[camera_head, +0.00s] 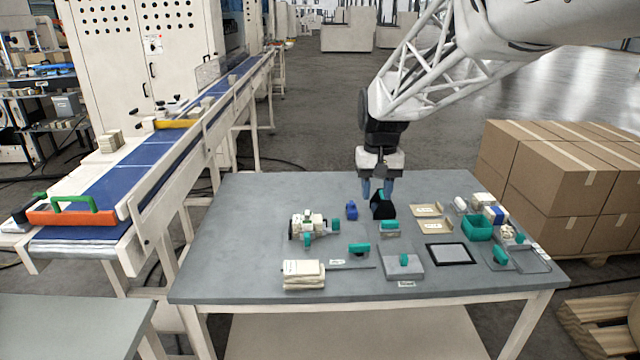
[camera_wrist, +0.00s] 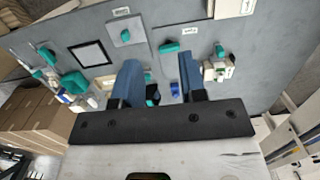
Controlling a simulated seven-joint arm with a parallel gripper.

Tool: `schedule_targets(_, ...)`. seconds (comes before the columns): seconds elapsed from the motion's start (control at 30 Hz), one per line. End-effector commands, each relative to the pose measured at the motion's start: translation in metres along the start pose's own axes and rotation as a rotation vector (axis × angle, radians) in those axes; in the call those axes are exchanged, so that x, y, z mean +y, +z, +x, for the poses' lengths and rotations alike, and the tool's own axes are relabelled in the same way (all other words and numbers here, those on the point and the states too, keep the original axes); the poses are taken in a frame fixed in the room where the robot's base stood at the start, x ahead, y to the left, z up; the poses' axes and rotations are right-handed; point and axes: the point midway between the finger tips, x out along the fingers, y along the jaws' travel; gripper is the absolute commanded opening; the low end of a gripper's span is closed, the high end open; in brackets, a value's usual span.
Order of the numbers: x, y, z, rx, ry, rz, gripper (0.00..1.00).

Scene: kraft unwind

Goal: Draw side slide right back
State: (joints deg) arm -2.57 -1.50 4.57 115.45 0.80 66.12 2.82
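No part is plainly marked as the side slide. A small cream assembly (camera_head: 312,224) with teal tabs stands left of centre on the table; it also shows in the wrist view (camera_wrist: 214,69). A black piece (camera_head: 382,209) with some teal on it stands near the table's back, and a small blue piece (camera_head: 351,211) is to its left. My gripper (camera_head: 377,188) has its two blue fingers apart, just above the black piece. In the wrist view the black piece (camera_wrist: 153,96) shows between the spread fingers, partly hidden; nothing is visibly held.
A grey block with a teal knob (camera_head: 403,267), a black-framed plate (camera_head: 450,253), tan trays (camera_head: 426,210) and a teal bin (camera_head: 478,229) fill the right side. A cream stack (camera_head: 302,275) lies in front. The table's (camera_head: 228,230) left part is clear.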

Motion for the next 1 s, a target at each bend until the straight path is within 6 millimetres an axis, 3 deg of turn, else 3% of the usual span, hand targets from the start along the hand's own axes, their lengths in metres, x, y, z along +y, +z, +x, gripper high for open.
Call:
schedule_targets(0.57,-0.023,-0.127,0.042,-0.122,0.002,-0.003,0.38)
schedule_targets(1.0,-0.043,-0.216,0.097,-0.213,0.005,-0.006,0.38)
